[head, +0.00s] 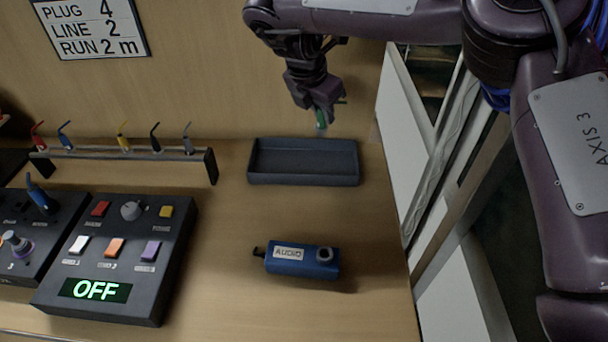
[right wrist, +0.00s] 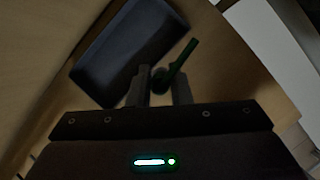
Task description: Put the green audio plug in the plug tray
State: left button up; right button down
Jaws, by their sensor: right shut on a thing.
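The green audio plug (head: 321,119) is in my right gripper (head: 322,103), which is shut on it. The plug hangs below the fingers, just above and behind the far rim of the plug tray in the head view. In the right wrist view the green plug (right wrist: 178,68) sits between the fingertips (right wrist: 162,85), tilted. The dark, shallow plug tray (head: 303,178) lies on the table and looks empty. It also shows in the right wrist view (right wrist: 125,50), beside the plug. My left gripper is not in view.
A blue box labelled AUDIO (head: 290,261) stands in front of the tray. A rack (head: 185,157) with several coloured plugs is left of the tray. A control panel reading OFF (head: 120,255) is at the lower left. The table's right edge is near the tray.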

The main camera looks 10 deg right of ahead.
jog(key=w+d+r+n+t+y+b, duration=0.15)
jog(key=w+n+y+b, duration=0.45)
jog(key=n, duration=0.6)
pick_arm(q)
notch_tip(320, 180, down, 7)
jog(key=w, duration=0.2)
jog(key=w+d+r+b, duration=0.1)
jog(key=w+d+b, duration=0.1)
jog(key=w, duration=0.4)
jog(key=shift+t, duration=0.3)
pick_arm(e)
jog(key=shift+t+h, duration=0.25)
jog(key=shift+h, duration=0.65)
jog(key=shift+w+d+f, duration=0.1)
jog(key=shift+w+f, duration=0.1)
jog(key=shift+f, duration=3.15)
jog(key=shift+w+d+f, duration=0.1)
jog(key=shift+w+f, duration=0.1)
jog(key=shift+f, duration=3.1)
jog(key=shift+w+d+f, duration=0.1)
jog(key=shift+w+f, duration=0.1)
jog(key=shift+f, duration=3.15)
jog(key=shift+f, duration=0.1)
jog(key=c, duration=1.3)
grip_release()
